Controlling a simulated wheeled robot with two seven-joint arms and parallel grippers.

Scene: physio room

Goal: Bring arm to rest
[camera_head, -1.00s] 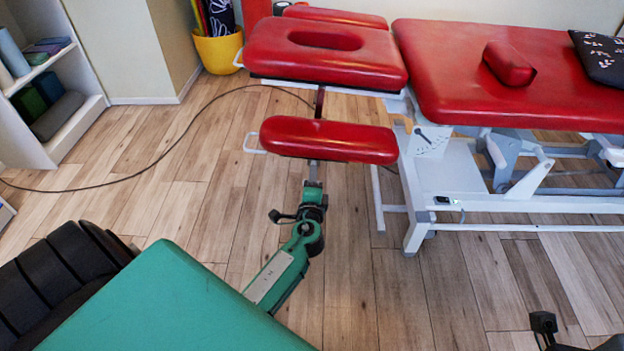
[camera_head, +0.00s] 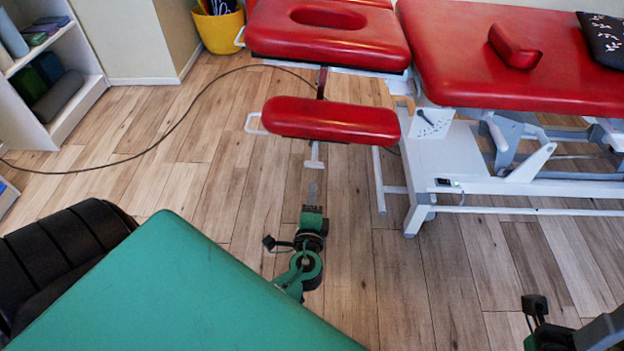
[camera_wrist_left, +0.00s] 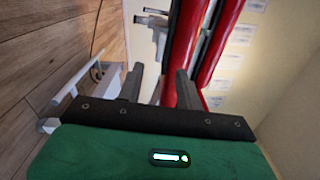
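My left gripper (camera_head: 313,172) points away from me, over the floor just on the near side of the red armrest pad (camera_head: 333,120).
A red treatment table (camera_head: 480,70) on a white frame (camera_head: 490,185) stands ahead to the right. A cable (camera_head: 165,140) crosses the wooden floor. Shelves (camera_head: 85,105) stand far left.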

